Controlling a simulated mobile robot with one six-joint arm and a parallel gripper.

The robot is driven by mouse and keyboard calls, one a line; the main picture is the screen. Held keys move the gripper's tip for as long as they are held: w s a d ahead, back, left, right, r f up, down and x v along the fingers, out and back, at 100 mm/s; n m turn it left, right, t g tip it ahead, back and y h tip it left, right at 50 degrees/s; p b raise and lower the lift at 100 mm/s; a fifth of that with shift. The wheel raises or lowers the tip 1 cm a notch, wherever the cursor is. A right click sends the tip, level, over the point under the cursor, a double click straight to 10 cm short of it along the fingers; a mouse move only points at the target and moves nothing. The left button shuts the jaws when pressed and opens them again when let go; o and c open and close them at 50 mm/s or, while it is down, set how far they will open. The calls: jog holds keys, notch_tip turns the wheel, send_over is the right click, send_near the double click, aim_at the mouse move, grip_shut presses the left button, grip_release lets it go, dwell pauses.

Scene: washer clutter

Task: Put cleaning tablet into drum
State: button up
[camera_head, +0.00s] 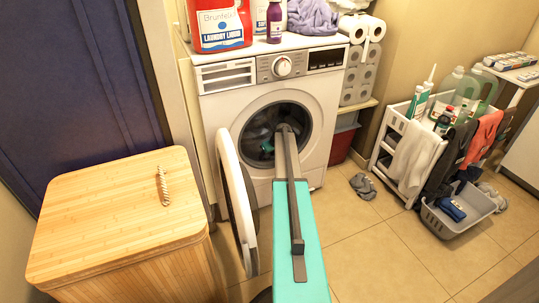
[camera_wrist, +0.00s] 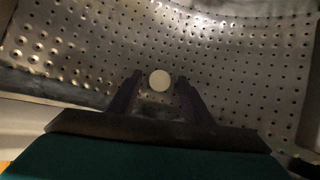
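The cleaning tablet (camera_wrist: 160,80) is a small round white disc in the wrist view, against the perforated metal drum wall. My gripper (camera_wrist: 159,82) is inside the drum, its two dark fingers apart. The tablet shows between and just beyond the fingertips, with a small gap on each side. I cannot tell whether it rests on the drum wall. In the head view the washer drum (camera_head: 266,127) is open and my arm reaches in through its opening. The gripper and the tablet are hidden there.
The washer door (camera_head: 235,195) stands open to the left, close beside my arm. A wooden hamper (camera_head: 115,210) is at the left. A white cart (camera_head: 396,150) with bottles and cloths and a grey basket (camera_head: 455,222) are at the right. Detergent (camera_head: 220,25) stands on the washer.

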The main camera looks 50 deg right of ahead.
jog(key=shift+r, duration=0.1)
jog(key=shift+r+b, duration=0.35)
jog(key=shift+b, duration=0.05)
jog(key=p+v, duration=0.3)
jog(key=v, duration=0.9)
jog(key=shift+r+p, duration=0.2)
jog(key=shift+p, duration=0.15)
